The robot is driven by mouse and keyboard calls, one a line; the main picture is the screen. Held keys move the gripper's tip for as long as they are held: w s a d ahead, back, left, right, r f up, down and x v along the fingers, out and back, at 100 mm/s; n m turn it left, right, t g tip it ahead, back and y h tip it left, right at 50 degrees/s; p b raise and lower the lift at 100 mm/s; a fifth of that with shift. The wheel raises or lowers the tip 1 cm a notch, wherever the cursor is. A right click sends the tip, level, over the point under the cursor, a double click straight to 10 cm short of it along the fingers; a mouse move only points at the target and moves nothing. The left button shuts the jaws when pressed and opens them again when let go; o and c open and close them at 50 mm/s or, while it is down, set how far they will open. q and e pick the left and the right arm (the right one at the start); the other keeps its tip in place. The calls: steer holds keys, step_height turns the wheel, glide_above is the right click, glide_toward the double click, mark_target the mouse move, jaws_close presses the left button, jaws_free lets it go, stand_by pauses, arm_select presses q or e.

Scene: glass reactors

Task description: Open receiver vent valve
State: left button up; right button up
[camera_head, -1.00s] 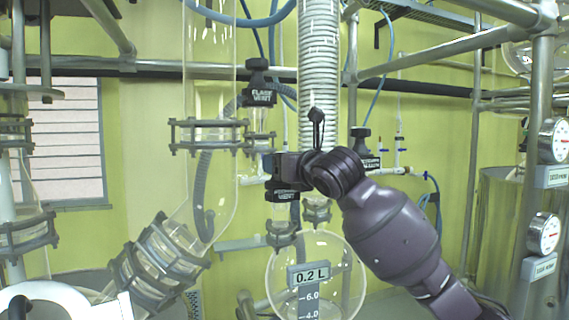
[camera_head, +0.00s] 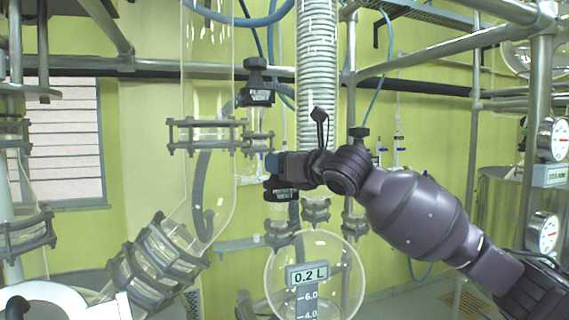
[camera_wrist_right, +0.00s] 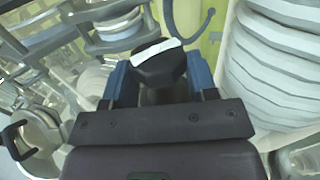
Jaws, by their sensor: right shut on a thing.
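My right gripper (camera_head: 272,163) is shut on the black knob of the receiver vent valve, above the black vent label (camera_head: 282,190). In the right wrist view, the valve knob (camera_wrist_right: 158,62) with a white bar across its top sits between the two blue fingers (camera_wrist_right: 160,85). The bar lies slightly tilted. The valve stands above the round glass receiver (camera_head: 340,262), which carries a 0.2 L readout (camera_head: 307,274). In the head view the gripper hides most of the knob. My left gripper is not in view.
A flask vent valve (camera_head: 257,85) stands above and left of the gripper. A white ribbed column (camera_head: 317,60) rises just behind my wrist. Another black-topped valve (camera_head: 358,134) is to the right. A glass tube (camera_head: 208,90) and metal clamps (camera_head: 165,262) stand left.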

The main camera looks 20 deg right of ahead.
steer(key=shift+n+g+y, duration=0.5)
steer(key=shift+n+y, duration=0.2)
steer(key=shift+y, duration=0.2)
steer(key=o, duration=0.9)
steer(key=shift+a+f+m+t+h, duration=0.15)
steer(key=shift+m+t+h, duration=0.3)
steer(key=shift+h, duration=0.25)
steer(key=shift+a+r+m+t+h, duration=0.25)
steer(key=shift+m+t+h, duration=0.25)
steer(key=shift+h, duration=0.3)
steer(key=shift+m, duration=0.25)
steer(key=shift+s+d+f+m+h, duration=0.15)
steer(key=shift+d+m+h, duration=0.2)
steer(key=shift+h, duration=0.45)
